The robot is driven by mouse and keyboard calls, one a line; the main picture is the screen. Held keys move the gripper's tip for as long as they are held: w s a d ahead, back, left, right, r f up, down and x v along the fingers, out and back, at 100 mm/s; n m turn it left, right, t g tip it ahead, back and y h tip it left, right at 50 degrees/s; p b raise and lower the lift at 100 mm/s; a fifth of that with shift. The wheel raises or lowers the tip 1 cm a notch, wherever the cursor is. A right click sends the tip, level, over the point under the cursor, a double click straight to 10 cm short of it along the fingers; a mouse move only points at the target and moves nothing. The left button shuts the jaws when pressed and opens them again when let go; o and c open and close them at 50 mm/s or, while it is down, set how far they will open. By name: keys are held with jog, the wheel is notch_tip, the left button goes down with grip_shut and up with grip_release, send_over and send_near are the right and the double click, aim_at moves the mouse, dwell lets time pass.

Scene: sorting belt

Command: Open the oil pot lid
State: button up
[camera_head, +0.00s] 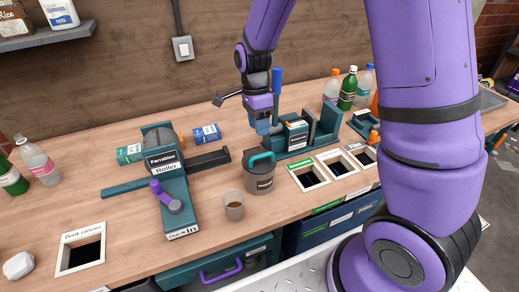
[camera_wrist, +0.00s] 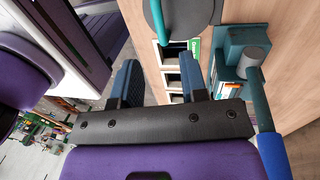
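The oil pot (camera_head: 264,184) is a dark grey round pot with a label, upright on the bench near its front edge. Its lid (camera_head: 258,166) carries a teal arched handle and looks closed. The grey lid also shows at the top of the wrist view (camera_wrist: 190,18), with the teal handle at its left side. My gripper (camera_head: 264,130) points downward behind the pot, apart from it, close to the teal press. In the wrist view my gripper (camera_wrist: 160,75) has its two blue fingers spread, with nothing between them.
The teal press (camera_head: 318,128), with a blue-handled lever, stands beside my gripper and holds a carton. Framed bin openings (camera_head: 308,176) lie right of the pot. A clear cup (camera_head: 234,205) and the teal roller machine (camera_head: 163,165) stand to the left. Bottles (camera_head: 348,90) stand at the back.

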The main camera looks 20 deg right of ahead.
jog(key=f, duration=0.2)
jog(key=s+f, duration=0.1)
jog(key=f, duration=0.5)
jog(key=shift+s+f, duration=0.25)
jog(key=shift+s, duration=0.1)
grip_shut()
